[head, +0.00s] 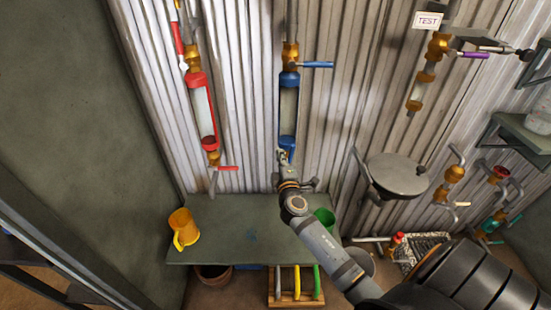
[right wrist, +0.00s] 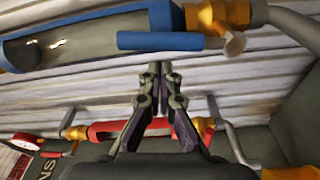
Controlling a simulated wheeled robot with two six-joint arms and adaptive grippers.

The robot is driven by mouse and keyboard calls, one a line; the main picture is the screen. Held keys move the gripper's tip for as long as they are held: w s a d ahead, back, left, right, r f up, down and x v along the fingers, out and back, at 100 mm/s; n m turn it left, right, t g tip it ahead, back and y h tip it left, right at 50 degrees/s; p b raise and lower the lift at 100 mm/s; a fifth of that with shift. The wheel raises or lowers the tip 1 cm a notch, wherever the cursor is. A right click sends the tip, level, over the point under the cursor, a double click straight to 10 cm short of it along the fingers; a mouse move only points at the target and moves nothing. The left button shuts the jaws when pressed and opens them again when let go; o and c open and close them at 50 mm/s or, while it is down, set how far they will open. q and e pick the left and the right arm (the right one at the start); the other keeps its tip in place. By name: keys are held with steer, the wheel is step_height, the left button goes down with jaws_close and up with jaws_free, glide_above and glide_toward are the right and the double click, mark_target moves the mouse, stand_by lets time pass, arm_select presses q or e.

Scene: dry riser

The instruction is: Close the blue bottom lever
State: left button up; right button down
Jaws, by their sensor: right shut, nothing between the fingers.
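The blue bottom lever (right wrist: 160,41) shows as a short blue bar in the right wrist view, running about parallel to the blue-ended sight tube (right wrist: 85,40) beside a brass valve (right wrist: 222,12). In the head view the blue tube (head: 288,110) hangs upright on the wall, and its lower end and lever are mostly hidden by my right gripper (head: 284,160). In the right wrist view my right gripper (right wrist: 160,68) is shut and empty, its tips just short of the lever with a small apparent gap. My left gripper is not in view.
A blue top lever (head: 318,64) sticks out right. A red tube (head: 202,110) with a red lower lever (head: 226,168) hangs to the left. Below is a green table (head: 235,240) with a yellow mug (head: 182,228) and green cup (head: 325,218). A round basin (head: 398,175) is at right.

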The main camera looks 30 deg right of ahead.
steer(key=shift+s+d, duration=0.55)
steer(key=shift+s, duration=0.05)
